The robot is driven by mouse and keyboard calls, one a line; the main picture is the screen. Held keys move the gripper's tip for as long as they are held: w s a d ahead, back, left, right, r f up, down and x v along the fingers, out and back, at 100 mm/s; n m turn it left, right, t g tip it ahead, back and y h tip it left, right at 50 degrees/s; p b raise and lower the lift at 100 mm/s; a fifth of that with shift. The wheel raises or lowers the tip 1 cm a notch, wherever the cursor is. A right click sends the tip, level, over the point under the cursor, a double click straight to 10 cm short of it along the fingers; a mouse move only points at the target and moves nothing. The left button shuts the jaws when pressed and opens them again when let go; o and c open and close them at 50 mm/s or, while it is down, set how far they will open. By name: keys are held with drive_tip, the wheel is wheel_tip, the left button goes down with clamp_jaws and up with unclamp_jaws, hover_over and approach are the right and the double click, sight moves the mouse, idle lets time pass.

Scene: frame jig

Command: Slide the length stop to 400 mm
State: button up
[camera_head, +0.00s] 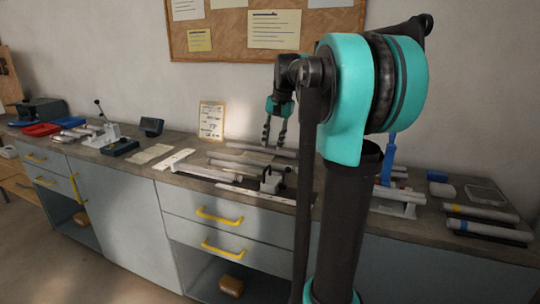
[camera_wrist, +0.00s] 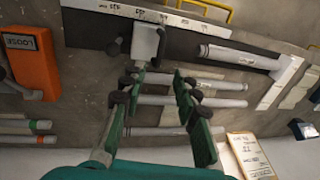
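The length stop (camera_head: 271,180) is a small grey block with a dark knob, at the right part of the jig in the head view. In the wrist view its pale block (camera_wrist: 147,42) stands on the dark rail, beside the white scale (camera_wrist: 180,20). The scale also shows along the bench's front edge in the head view (camera_head: 240,191). Its numbers are too small to read surely. My gripper (camera_head: 273,144) is open and empty, above and behind the stop. In the wrist view its fingers (camera_wrist: 156,80) are apart, with the stop beyond their tips.
Pale tubes (camera_wrist: 190,101) lie behind the rail, below my fingers. A white end bracket (camera_wrist: 284,72) is at the rail's other end. An orange box (camera_wrist: 30,62) stands near the stop. A sign (camera_head: 211,120) leans against the wall. My arm hides part of the bench.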

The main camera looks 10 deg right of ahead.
drive_tip(key=r, duration=0.3)
drive_tip(key=shift+s+d+r, duration=0.15)
drive_tip(key=shift+s+d, duration=0.05)
drive_tip(key=shift+d, duration=0.1)
drive_tip(key=n+t+h, duration=0.1)
drive_tip(key=n, duration=0.2)
approach(274, 188)
drive_tip(key=s+a+f, duration=0.2)
drive_tip(key=s+f, duration=0.1)
drive_tip(key=f, duration=0.3)
drive_tip(key=s+a+f+n+t, duration=0.1)
drive_tip(key=s+f+n, duration=0.3)
drive_tip(key=s+f, duration=1.1)
drive_tip(key=shift+s+f+t+h, duration=0.4)
drive_tip(key=shift+f+t, duration=0.1)
drive_tip(key=shift+f, duration=0.25)
